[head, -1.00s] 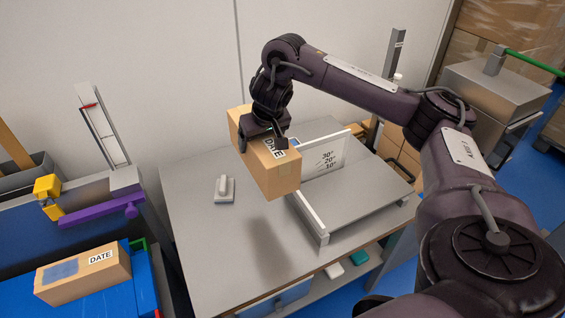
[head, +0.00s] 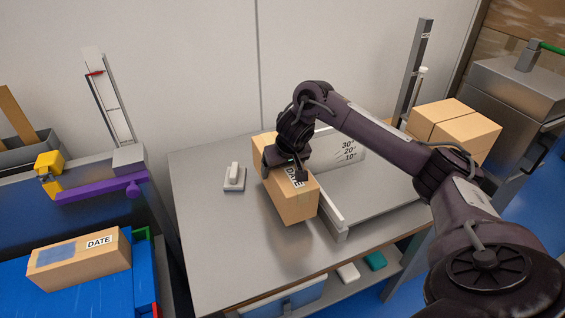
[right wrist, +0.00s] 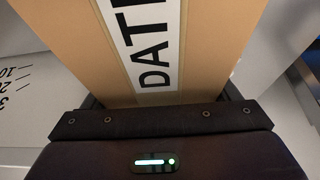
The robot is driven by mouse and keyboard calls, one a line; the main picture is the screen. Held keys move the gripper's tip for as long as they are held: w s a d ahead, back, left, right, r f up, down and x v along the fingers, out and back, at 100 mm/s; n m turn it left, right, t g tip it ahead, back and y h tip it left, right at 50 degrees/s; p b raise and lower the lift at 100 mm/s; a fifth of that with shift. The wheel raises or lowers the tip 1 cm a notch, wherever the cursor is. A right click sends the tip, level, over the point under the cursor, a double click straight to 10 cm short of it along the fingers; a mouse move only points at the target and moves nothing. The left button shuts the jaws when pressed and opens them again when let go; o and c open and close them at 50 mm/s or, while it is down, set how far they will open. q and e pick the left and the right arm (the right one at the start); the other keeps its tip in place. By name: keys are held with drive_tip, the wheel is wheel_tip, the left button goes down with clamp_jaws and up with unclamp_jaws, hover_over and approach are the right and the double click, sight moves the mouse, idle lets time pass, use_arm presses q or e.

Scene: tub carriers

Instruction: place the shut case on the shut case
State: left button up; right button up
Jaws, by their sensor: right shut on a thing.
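A shut cardboard case (head: 298,207) with a white DATE label is held by my right gripper (head: 284,171). The gripper reaches down over its top, with the jaws across its width. The case hangs low over the grey worktable, its long side beside the white fence; I cannot tell whether it touches the table. In the right wrist view the case (right wrist: 215,45) and its label fill the space before the jaws. Another shut case (head: 80,265) with a DATE label and a grey-blue patch lies on a blue surface at the lower left. My left gripper is not in view.
The steel worktable (head: 205,213) carries a small white-handled block (head: 234,178) and an angle-marked fence (head: 347,150). More cardboard cases (head: 455,128) stand at the right behind my arm. A purple-and-yellow clamp bar (head: 100,190) and post rise at the left.

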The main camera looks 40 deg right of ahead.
drive_tip(key=shift+f+b, duration=0.3)
drive_tip(key=shift+f, duration=1.7)
drive_tip(key=shift+f, duration=0.1)
drive_tip(key=o, duration=1.7)
drive_tip(key=shift+s+f, duration=0.1)
drive_tip(key=shift+f, duration=0.05)
drive_tip(key=shift+o, duration=1.2)
